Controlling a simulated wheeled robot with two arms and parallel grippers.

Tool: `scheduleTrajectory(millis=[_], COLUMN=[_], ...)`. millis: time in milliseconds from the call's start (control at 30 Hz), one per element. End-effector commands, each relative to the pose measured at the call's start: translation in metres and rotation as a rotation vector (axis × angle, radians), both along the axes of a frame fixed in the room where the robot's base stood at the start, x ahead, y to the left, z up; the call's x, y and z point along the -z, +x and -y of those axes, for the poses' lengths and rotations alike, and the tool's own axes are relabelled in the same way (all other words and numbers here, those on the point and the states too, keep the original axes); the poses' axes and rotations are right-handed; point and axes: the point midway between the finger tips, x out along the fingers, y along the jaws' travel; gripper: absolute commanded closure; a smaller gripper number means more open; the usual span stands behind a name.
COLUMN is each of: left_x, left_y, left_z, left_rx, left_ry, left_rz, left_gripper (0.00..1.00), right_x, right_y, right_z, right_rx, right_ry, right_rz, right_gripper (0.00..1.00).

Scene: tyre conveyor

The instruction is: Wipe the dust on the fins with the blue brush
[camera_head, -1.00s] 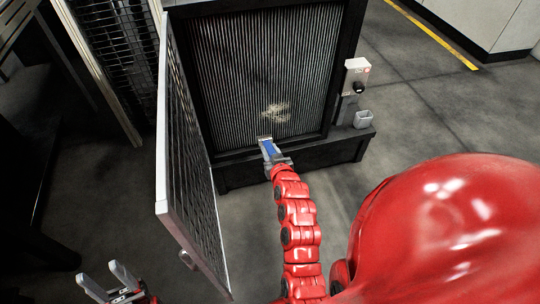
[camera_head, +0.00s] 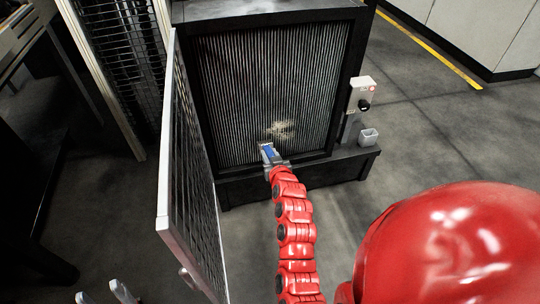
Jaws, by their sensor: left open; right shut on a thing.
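The fins (camera_head: 270,85) are a dark upright panel of vertical ribs inside a black housing. A pale dust patch (camera_head: 281,130) shows on their lower middle. My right gripper (camera_head: 271,158) is shut on the blue brush (camera_head: 268,153), in front of the fins' lower edge, just below and left of the dust. Whether the bristles touch the fins cannot be told. My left gripper (camera_head: 103,294) is open and empty at the bottom left, with only its fingertips in view.
A mesh door (camera_head: 190,170) stands open on the left of the housing. A switch box (camera_head: 361,96) and a small grey cup (camera_head: 368,137) are at the housing's right side. A slatted panel (camera_head: 112,60) stands behind the door. Floor to the right is clear.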

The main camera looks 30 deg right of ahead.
Motion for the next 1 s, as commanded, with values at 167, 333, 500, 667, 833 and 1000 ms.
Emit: scheduleTrajectory(millis=[167, 333, 500, 667, 833, 1000], left_x=[0.0, 0.0, -0.001, -0.001, -0.001, -0.001], left_y=[0.0, 0.0, 0.0, 0.0, 0.0, 0.0], left_z=[0.0, 0.0, 0.0, 0.0, 0.0, 0.0], left_rx=[0.0, 0.0, 0.0, 0.0, 0.0, 0.0], left_ry=[0.0, 0.0, 0.0, 0.0, 0.0, 0.0], left_rz=[0.0, 0.0, 0.0, 0.0, 0.0, 0.0], left_gripper=[0.5, 0.5, 0.5, 0.5, 0.5, 0.5], right_x=[0.0, -0.001, -0.001, -0.001, 0.0, 0.0], right_y=[0.0, 0.002, 0.006, 0.009, 0.012, 0.015], right_z=[0.0, 0.001, 0.001, 0.002, 0.003, 0.004], right_rx=[0.0, 0.0, 0.0, 0.0, -0.001, -0.001], right_ry=[0.0, 0.0, -0.001, -0.001, 0.0, 0.001], right_rz=[0.001, 0.001, 0.001, 0.001, 0.0, -0.001], right_gripper=[1.0, 1.0, 1.0, 1.0, 1.0, 1.0])
